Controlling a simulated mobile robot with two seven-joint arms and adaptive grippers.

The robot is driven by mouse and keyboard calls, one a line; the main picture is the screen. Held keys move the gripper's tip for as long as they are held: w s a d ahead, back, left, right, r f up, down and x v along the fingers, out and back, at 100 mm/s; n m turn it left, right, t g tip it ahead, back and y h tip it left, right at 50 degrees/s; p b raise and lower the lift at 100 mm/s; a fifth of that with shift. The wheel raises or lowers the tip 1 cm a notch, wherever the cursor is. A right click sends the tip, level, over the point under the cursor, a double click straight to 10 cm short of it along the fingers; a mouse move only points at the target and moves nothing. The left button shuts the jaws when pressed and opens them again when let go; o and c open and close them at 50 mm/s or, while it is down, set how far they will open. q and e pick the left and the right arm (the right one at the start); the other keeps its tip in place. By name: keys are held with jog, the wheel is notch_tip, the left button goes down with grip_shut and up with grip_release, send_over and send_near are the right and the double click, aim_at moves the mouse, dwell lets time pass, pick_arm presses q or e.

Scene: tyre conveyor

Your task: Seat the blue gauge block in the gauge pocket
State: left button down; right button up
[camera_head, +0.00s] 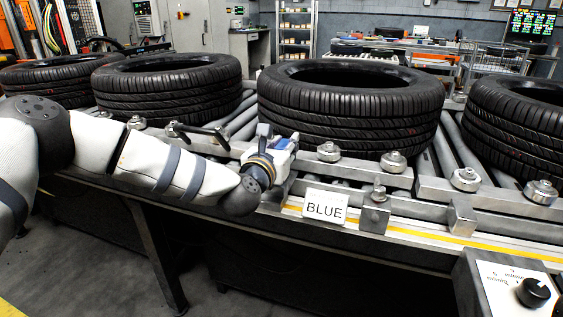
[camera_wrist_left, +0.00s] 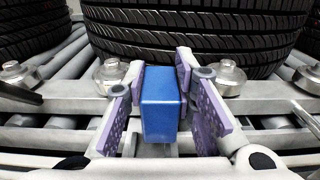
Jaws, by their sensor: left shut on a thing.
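The blue gauge block (camera_wrist_left: 160,105) stands between the two purple-padded fingers of my left gripper (camera_wrist_left: 160,110) in the left wrist view. The gripper is shut on it. In the head view my left gripper (camera_head: 280,153) is at the conveyor's front rail, below a tyre and up and left of the BLUE label (camera_head: 324,207). The block is mostly hidden by the gripper there. I cannot make out the gauge pocket clearly in either view. My right gripper is not in view.
Several tyres (camera_head: 350,105) lie on the roller conveyor just behind the rail. Round metal guide rollers (camera_head: 393,162) stand along the rail (camera_head: 425,188). A control box (camera_head: 505,285) with a black knob is at the lower right. The floor (camera_head: 85,245) shows at the lower left.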

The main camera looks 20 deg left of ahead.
pick_arm(q)
jog(key=shift+w+a+f, duration=0.25)
jog(key=shift+f, duration=0.05)
jog(key=shift+w+a+f, duration=0.1)
jog(key=shift+a+f, duration=0.05)
jog(key=shift+f, duration=0.8)
jog(key=shift+w+a+f, duration=0.1)
jog(key=shift+a+f, duration=0.05)
jog(key=shift+f, duration=0.75)
jog(key=shift+f+b, duration=0.25)
jog(key=shift+b, duration=0.05)
jog(key=c, duration=1.3)
grip_release()
